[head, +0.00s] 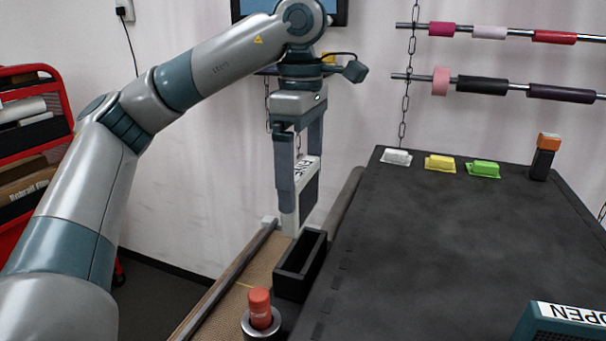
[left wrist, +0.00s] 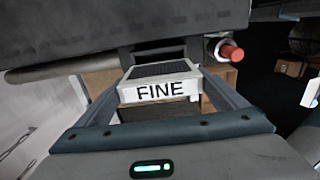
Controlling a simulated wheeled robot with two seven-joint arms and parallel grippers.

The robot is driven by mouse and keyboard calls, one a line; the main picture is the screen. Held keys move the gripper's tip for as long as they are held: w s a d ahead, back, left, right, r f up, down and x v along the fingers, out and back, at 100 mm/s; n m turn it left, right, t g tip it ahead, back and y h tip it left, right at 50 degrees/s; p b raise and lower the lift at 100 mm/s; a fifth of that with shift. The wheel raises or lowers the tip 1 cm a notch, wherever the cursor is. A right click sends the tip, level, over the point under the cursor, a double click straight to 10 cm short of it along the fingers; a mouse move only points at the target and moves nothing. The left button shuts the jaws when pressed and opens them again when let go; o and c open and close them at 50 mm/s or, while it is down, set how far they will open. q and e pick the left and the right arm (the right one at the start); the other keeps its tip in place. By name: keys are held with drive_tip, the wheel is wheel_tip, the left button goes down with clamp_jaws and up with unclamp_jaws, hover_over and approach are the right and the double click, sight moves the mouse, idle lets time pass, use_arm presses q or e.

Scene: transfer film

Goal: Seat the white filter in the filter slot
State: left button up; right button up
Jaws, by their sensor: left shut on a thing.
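The white filter (head: 309,192) has a pale frame, a dark mesh face and a label that reads FINE in the left wrist view (left wrist: 160,92). My left gripper (head: 298,190) is shut on it, with one finger on each side, and holds it upright. The filter slot is a narrow black open-topped box (head: 300,266) at the left edge of the dark table. In the head view the filter's lower edge appears just above and behind the slot's far end. I cannot tell the exact gap. The slot's inside is mostly in shadow. My right gripper is not in view.
A red-topped cylinder (head: 260,308) stands in a metal cup in front of the slot. White (head: 397,157), yellow (head: 439,163) and green (head: 484,169) pieces and an orange-topped black block (head: 543,158) line the table's back. An OPEN-labelled box (head: 562,322) sits front right. The table's middle is clear.

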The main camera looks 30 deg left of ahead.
sight(302, 208)
use_arm(q)
drive_tip(key=shift+w, duration=0.15)
drive_tip(key=shift+f+b, duration=0.3)
drive_tip(key=shift+f, duration=0.35)
wheel_tip(302, 208, down, 4)
drive_tip(key=b, duration=0.3)
drive_tip(key=shift+r, duration=0.1)
drive_tip(key=shift+f, duration=0.35)
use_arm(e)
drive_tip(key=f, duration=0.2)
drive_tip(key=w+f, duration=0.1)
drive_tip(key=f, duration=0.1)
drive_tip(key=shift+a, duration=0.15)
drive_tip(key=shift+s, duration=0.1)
use_arm(q)
drive_tip(key=shift+p, duration=0.3)
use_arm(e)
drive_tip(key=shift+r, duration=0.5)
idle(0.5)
use_arm(q)
drive_tip(key=shift+f+b, duration=0.3)
drive_tip(key=shift+f, duration=0.05)
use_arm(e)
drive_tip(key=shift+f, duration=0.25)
use_arm(q)
drive_tip(key=shift+f+b, duration=2)
drive_tip(key=shift+f, duration=0.75)
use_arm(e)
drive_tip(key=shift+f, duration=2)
